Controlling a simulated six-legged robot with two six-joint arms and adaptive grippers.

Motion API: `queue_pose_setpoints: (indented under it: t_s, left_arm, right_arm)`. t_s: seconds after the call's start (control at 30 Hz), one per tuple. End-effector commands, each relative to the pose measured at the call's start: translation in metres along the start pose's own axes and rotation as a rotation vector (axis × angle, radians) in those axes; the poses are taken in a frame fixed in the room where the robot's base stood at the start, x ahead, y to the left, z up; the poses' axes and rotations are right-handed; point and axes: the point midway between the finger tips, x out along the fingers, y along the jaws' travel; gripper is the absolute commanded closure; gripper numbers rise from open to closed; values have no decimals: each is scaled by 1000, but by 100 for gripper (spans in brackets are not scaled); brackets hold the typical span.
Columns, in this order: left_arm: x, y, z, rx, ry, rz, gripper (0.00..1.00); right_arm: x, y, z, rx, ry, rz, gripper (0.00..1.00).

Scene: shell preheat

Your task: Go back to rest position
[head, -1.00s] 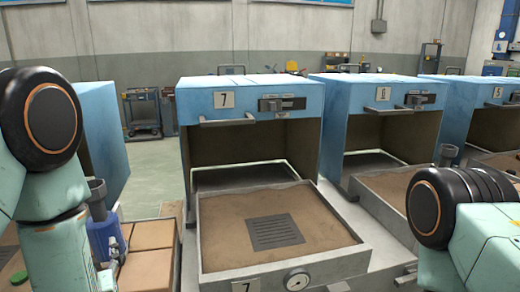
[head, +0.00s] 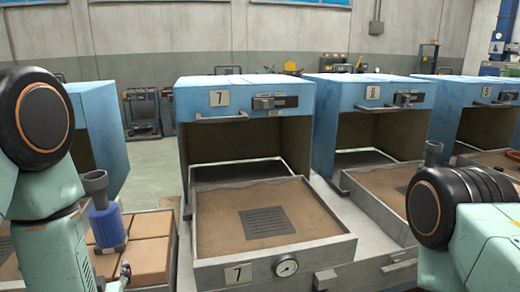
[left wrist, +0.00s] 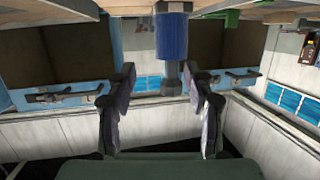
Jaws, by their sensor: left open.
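My left gripper (head: 118,278) shows only partly at the bottom left of the head view, low in front of the brown blocks. In the left wrist view its two dark fingers (left wrist: 165,105) are spread apart, with nothing held between them. A blue cylinder with a grey cup-like top (head: 108,226) stands upright just beyond the gripper. It also shows upside down in the left wrist view (left wrist: 171,38), past the fingertips and apart from them. My right arm shows at the right of the head view, but its gripper is out of sight.
A blue oven marked 7 (head: 244,97) stands ahead, its sand-filled drawer (head: 345,246) pulled out. Ovens 6 (head: 370,92) and 5 (head: 488,92) stand to the right. Brown blocks (head: 150,258) lie beside the blue cylinder. Open floor shows behind, at the left.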

Motion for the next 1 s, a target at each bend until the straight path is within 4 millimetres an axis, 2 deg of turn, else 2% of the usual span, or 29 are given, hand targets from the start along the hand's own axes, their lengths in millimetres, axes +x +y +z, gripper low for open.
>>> queue_pose_setpoints:
  t_s: [0.13,0.27,0.4,0.5,0.6,0.7,0.8,1.0]
  left_arm:
    - [-12,7,47,31,-192,53,48]
    - [-41,11,111,85,-435,115,48]
    - [-97,5,184,162,-736,183,48]
    - [-146,-4,228,220,-940,226,48]
    - [-192,-17,260,268,-1112,258,48]
    - [-230,-30,281,299,-1227,277,48]
    - [-250,-39,294,311,-1281,274,48]
    - [-250,-39,294,311,-1281,274,48]
  right_arm:
    - [0,0,0,0,0,0,60]
    - [0,0,0,0,0,0,60]
    - [0,0,0,0,0,0,60]
    - [0,0,0,0,0,0,60]
    - [0,0,0,0,0,0,60]
    - [0,0,0,0,0,0,60]
    - [0,0,0,0,0,0,60]
    - [0,0,0,0,0,0,60]
